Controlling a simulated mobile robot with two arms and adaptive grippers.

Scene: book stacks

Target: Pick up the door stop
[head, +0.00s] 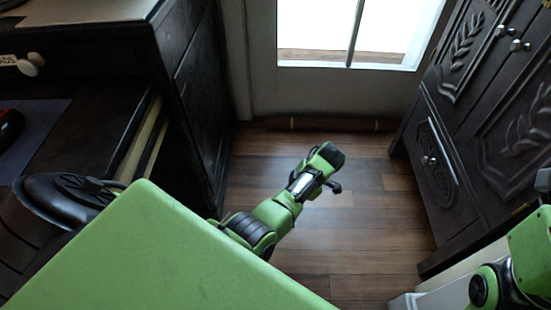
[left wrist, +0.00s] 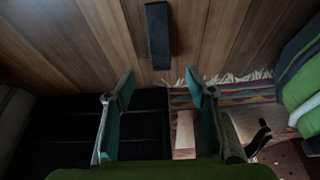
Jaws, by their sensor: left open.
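A dark, narrow rectangular block (left wrist: 157,35), which looks like the door stop, lies on the wooden floor at the top middle of the left wrist view. I cannot make it out in the head view. My left gripper (left wrist: 160,82) is open and empty, its two fingers apart. The block lies beyond the fingertips, roughly in line with the gap between them, and is not touched. In the head view my left gripper (head: 326,178) hangs over the floor in the middle, mostly hidden by its own wrist. Of my right arm only green links show at the right edge.
A dark desk (head: 198,95) stands at left and a carved dark cabinet (head: 440,150) at right. A bright glazed door (head: 262,85) is at the back. Wooden floor (head: 360,215) between them is clear. A fringed striped rug (left wrist: 250,92) shows in the left wrist view.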

